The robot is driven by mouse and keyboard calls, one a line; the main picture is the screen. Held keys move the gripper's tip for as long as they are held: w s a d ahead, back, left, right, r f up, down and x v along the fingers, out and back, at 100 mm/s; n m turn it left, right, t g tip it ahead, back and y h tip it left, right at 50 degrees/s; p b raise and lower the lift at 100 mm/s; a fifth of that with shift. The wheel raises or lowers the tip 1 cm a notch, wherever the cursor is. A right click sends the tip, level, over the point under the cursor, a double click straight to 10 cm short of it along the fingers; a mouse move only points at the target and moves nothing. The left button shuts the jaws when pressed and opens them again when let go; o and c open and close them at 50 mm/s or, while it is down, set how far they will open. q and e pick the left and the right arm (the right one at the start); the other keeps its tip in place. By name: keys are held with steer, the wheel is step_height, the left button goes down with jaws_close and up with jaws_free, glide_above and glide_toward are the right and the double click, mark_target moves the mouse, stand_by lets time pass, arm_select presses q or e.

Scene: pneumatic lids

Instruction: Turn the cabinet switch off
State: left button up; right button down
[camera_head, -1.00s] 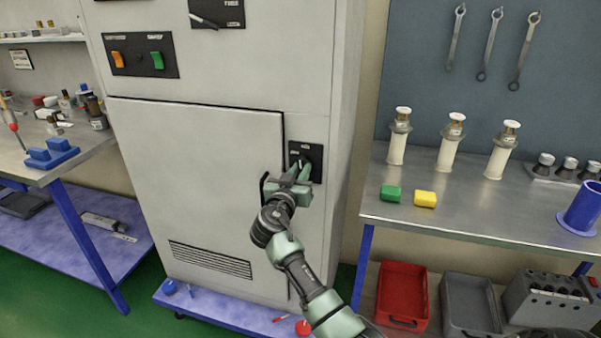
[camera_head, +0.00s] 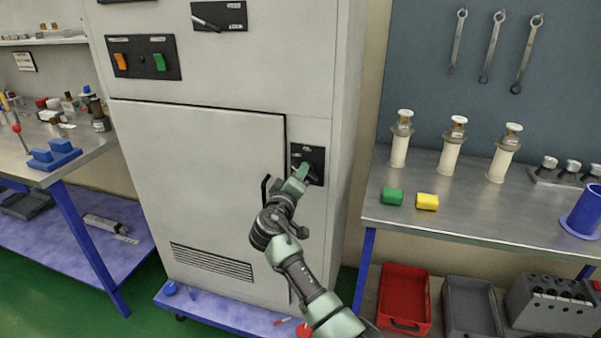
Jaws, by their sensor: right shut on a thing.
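The tall light-grey cabinet (camera_head: 205,150) stands in the middle of the head view. A rotary switch on a small black plate (camera_head: 308,156) sits right of its lower door. My right gripper (camera_head: 302,173) reaches up to that plate and is shut on the switch's knob, which the fingers mostly hide. The gripper is turned, with its fingers seen nearly edge-on. I cannot read the switch's position. My left gripper is not in view.
A black door handle (camera_head: 265,190) is close left of my right gripper. The right bench (camera_head: 440,221) carries white cylinders, a green block (camera_head: 392,196) and a yellow block (camera_head: 427,201). A left bench (camera_head: 85,155) holds bottles and blue parts.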

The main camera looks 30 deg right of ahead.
steer(key=shift+f+n+p, duration=0.2)
steer(key=shift+n+p, duration=1.05)
steer(key=shift+n, duration=1.95)
steer(key=c, duration=1.3)
jaws_free()
steer(key=shift+a, duration=0.1)
steer(key=b+v, duration=0.1)
steer(key=v, duration=0.6)
steer(key=shift+s+a, duration=0.2)
steer(key=shift+a, duration=0.1)
